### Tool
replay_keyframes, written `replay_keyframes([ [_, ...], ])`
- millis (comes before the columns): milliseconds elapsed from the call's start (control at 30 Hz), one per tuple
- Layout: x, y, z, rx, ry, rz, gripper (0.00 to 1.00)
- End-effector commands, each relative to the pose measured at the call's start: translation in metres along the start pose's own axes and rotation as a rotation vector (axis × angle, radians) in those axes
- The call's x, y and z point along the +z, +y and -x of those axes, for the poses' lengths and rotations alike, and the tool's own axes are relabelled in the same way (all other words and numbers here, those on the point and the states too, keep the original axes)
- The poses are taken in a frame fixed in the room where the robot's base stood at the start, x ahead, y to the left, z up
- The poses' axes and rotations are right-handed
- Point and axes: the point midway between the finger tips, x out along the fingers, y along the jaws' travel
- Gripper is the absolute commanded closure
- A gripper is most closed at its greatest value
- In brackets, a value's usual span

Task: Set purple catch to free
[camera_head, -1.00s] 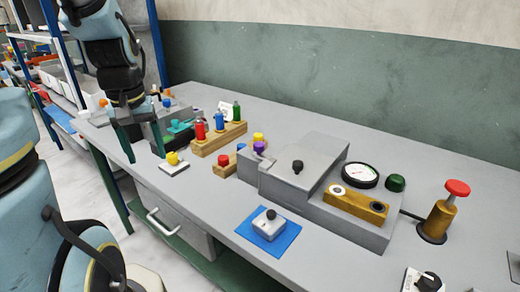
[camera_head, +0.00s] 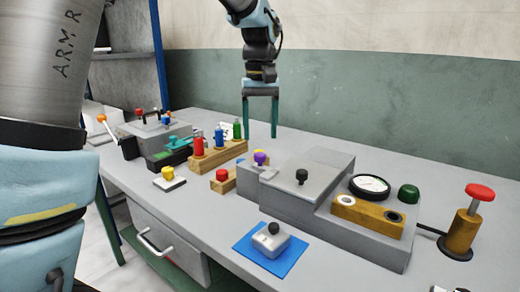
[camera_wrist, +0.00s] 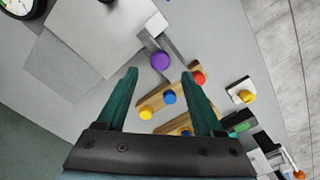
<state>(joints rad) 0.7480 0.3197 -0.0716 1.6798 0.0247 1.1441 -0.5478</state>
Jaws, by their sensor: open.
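The purple catch (camera_head: 260,157) is a small purple knob on a grey block at the left end of the grey press (camera_head: 310,165). In the wrist view the purple catch (camera_wrist: 160,61) is a round knob beside a grey bar, near the press's corner. My gripper (camera_head: 261,136) is open and empty, pointing down, above and behind the catch. In the wrist view the two green fingers of my gripper (camera_wrist: 161,80) are spread, with the catch beyond the tips, roughly between them. I cannot tell the catch's set position.
A wooden block with red (camera_wrist: 199,78), blue (camera_wrist: 169,97) and yellow (camera_wrist: 146,113) knobs lies close to the catch. A rack with red, blue and green bottles (camera_head: 219,138) stands behind left. A blue mat (camera_head: 266,263) with a grey knobbed block lies in front.

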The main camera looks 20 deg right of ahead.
Motion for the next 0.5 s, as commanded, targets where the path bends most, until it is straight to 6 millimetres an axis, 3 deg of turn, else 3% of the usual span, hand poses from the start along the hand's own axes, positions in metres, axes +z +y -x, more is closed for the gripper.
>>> replay_keyframes([
  [200, 0.001, -0.001, -0.037, -0.002, -0.003, 0.000, 0.31],
  [500, 0.000, -0.001, -0.056, 0.000, 0.000, 0.000, 0.31],
])
